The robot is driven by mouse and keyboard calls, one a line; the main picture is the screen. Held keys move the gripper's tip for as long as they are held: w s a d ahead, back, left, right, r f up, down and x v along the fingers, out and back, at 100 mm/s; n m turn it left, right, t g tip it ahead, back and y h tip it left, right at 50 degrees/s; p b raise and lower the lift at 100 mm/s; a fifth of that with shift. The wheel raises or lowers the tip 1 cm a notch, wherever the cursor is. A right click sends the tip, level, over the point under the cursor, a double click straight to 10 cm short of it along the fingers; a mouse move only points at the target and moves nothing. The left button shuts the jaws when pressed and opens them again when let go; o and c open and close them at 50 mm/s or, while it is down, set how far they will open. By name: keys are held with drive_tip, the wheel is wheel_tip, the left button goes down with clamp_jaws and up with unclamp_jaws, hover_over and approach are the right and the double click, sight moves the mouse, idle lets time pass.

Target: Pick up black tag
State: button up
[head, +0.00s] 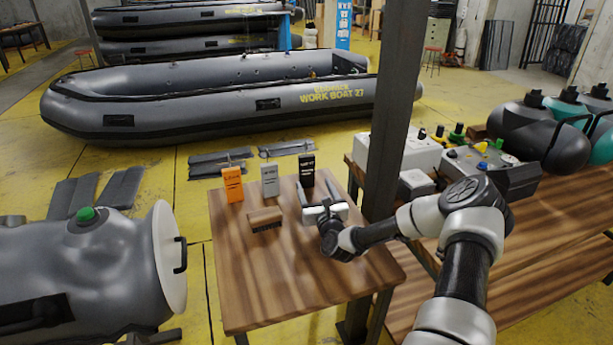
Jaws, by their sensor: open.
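The black tag (307,170) stands upright at the back edge of the small wooden table (310,265), with small light print near its top. It is the rightmost of three tags. A grey tag (269,180) and an orange tag (232,184) stand to its left. My gripper (318,190) is open over the table, pointing away from me toward the black tag. One finger lies left of the tag's lower part and the other to its right. I cannot tell whether the fingers reach around the tag. No contact is visible.
A wooden brush (265,217) lies left of my gripper. A dark post (391,120) rises right of the table, close to my arm. A bench (540,230) with boxes stands right. A grey inflatable cylinder (80,270) lies left, and an inflatable boat (220,95) lies behind.

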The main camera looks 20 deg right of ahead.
sight(307, 173)
drive_tip(key=w, duration=1)
drive_tip(key=shift+w+d+f+b, duration=0.2)
drive_tip(key=shift+w+d+b, duration=0.1)
drive_tip(key=shift+d, duration=0.1)
drive_tip(key=shift+s, duration=0.1)
drive_tip(key=c, duration=1.2)
